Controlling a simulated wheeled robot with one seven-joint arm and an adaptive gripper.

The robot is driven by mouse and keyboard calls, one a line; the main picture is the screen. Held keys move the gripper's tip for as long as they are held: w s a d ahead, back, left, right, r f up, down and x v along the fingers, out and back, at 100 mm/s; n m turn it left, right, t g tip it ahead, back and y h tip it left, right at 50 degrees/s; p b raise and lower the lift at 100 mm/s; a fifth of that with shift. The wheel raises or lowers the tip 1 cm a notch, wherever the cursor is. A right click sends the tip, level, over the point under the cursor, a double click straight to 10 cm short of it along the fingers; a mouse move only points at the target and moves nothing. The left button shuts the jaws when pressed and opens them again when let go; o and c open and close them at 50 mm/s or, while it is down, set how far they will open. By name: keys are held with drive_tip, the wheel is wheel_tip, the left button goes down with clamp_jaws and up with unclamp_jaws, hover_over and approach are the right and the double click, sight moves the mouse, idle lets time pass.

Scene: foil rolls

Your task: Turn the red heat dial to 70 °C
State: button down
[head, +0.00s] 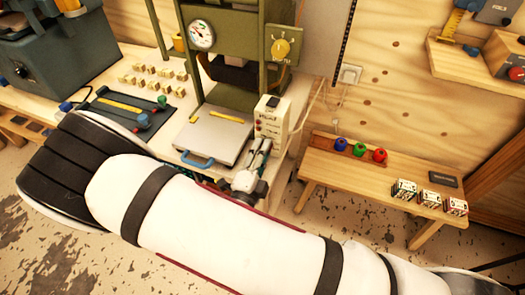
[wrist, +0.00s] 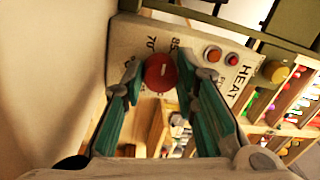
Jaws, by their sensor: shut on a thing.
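The red heat dial (wrist: 161,72) is on the front of a pale control box (wrist: 205,40) marked HEAT, in the wrist view. The marks 70° and 85 stand above the dial there. A short white line shows on the dial's face, but which mark it points at is hard to tell. My gripper (wrist: 158,80) has a teal finger on each side of the dial and is shut on it. In the head view, my gripper (head: 256,165) reaches the front of the control box (head: 272,118); the dial is hidden there.
A red and an orange round button (wrist: 213,54) sit beside the dial. The green press (head: 238,60) and a grey plate with a blue handle (head: 196,160) are left of the box. A low wooden bench (head: 380,180) with coloured rolls stands to the right.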

drive_tip(key=n+p, duration=0.1)
drive_tip(key=n, duration=0.4)
drive_tip(key=shift+f+y, duration=0.1)
drive_tip(key=shift+y, duration=0.3)
drive_tip(key=shift+n, duration=0.4)
drive_tip(key=c, duration=1.3)
unclamp_jaws()
drive_tip(key=v, duration=1.2)
drive_tip(key=shift+a, duration=0.1)
